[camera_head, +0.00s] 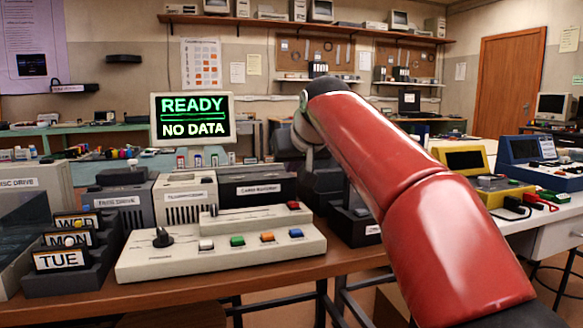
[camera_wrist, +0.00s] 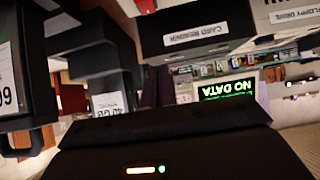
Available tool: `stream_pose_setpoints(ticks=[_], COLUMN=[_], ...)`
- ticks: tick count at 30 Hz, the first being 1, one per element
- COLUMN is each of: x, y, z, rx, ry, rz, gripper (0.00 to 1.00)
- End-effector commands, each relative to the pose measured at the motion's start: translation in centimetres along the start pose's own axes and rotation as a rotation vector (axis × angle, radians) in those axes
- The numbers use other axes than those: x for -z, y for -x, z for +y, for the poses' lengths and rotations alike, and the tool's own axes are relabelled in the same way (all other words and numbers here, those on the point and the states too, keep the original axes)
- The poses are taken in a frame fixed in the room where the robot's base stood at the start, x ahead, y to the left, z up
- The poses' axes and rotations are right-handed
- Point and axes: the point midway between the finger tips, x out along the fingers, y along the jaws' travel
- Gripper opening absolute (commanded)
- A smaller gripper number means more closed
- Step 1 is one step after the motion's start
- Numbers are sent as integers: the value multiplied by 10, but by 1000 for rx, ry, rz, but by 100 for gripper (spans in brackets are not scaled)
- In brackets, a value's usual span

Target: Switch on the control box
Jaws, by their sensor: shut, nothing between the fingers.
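The control box is most likely the beige console (camera_head: 222,248) on the wooden bench in the head view. It has a black knob (camera_head: 162,238) at the left, a row of white, green, orange and blue buttons, a slider and a red button (camera_head: 293,205) at the back right. In the head view my red arm reaches forward to the right of the console, and its end is hidden. In the wrist view the dark body of my gripper (camera_wrist: 165,135) fills the bottom, with a small orange and green light. It is shut and empty. The console does not clearly show there.
A monitor (camera_head: 192,119) behind reads READY, NO DATA. The card reader (camera_head: 259,189) stands behind the console and shows upside down in the wrist view (camera_wrist: 192,32). Day-label blocks (camera_head: 62,260) stand at the left. A yellow device (camera_head: 464,162) is at the right.

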Motion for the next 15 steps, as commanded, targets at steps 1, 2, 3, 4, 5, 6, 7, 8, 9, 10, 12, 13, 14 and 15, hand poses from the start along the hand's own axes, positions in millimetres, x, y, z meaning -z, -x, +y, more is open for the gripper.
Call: stream_pose_setpoints(ticks=[1,2,3,4,5,6,7,8,9,10,12,13,14,15], x=[6,8,11,13,15,17,18,19,21,21,23,23,24,24], y=[16,22,31,37,43,50,54,58,63,66,72,74,75,76], z=[0,0,0,0,0,0,0,0,0,0,0,0,0,0], rx=[-1,-1,-1,0,0,0,0,0,0,0,0,0,0,0], ry=[0,0,0,0,0,0,-1,-1,-1,-1,-1,-1,-1,-1], rz=[6,6,6,6,6,5,5,5,3,3,3,3,3,2], gripper=[0,0,0,0,0,0,0,0,0,0,0,0,0,0])
